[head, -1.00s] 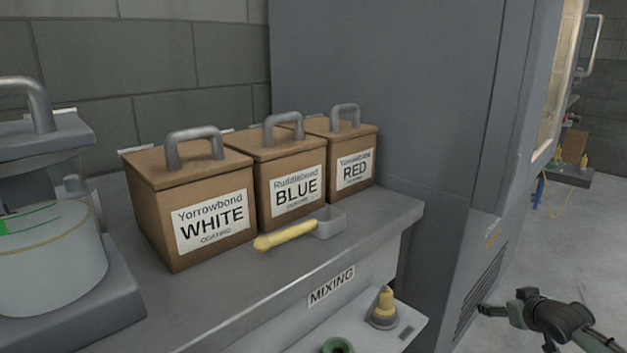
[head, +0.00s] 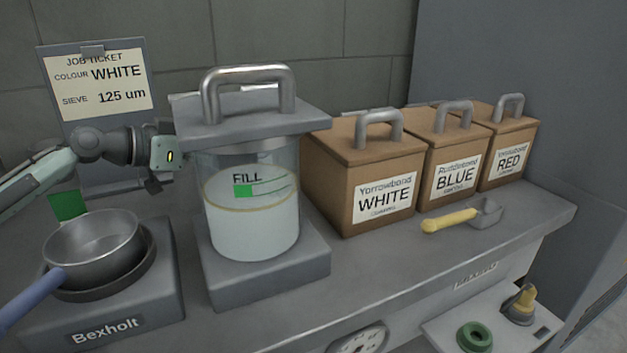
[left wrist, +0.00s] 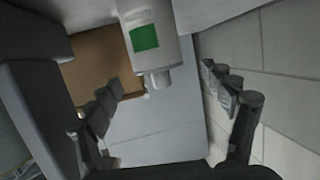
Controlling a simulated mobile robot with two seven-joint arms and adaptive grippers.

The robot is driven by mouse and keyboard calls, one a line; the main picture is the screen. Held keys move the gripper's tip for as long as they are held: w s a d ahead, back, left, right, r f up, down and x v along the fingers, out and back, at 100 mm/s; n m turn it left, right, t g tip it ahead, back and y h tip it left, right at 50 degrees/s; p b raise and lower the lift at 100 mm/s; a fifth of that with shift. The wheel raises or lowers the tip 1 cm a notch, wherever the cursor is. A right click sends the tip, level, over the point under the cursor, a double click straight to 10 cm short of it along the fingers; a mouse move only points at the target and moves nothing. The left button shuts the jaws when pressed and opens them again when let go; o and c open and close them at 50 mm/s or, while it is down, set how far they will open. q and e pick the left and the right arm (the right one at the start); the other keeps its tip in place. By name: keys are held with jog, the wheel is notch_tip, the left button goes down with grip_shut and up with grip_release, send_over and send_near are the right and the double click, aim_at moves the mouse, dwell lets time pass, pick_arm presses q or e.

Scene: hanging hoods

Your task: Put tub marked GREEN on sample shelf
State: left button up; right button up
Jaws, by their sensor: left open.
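A pale cylindrical container with a green square patch (left wrist: 150,40) is in the left wrist view, at the top and just beyond my fingertips. No word is readable on it, so I cannot confirm it is the GREEN tub. My left gripper (left wrist: 162,84) is open, with its fingers apart and nothing held between them. In the head view my left gripper (head: 160,158) is left of the glass vessel, its fingers mostly hidden. I cannot identify a sample shelf. My right gripper is out of view.
A lidded glass vessel (head: 252,225) stands on the bench, with a steel pan (head: 95,240) to its left. Boxes marked WHITE (head: 340,190), BLUE (head: 425,150) and RED (head: 490,125) and a yellow-handled scoop (head: 450,219) are to its right. A job-ticket board (head: 95,80) stands behind.

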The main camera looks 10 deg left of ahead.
pick_arm(q)
jog(key=p+x, duration=0.1)
jog(key=x, duration=0.7)
jog(key=shift+s+d+f+p, duration=0.15)
jog(key=shift+f+p, duration=0.1)
jog(key=shift+p, duration=0.15)
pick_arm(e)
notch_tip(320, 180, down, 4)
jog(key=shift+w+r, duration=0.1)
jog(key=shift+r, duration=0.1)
pick_arm(q)
jog(key=c, duration=1.6)
jog(key=shift+r, duration=0.1)
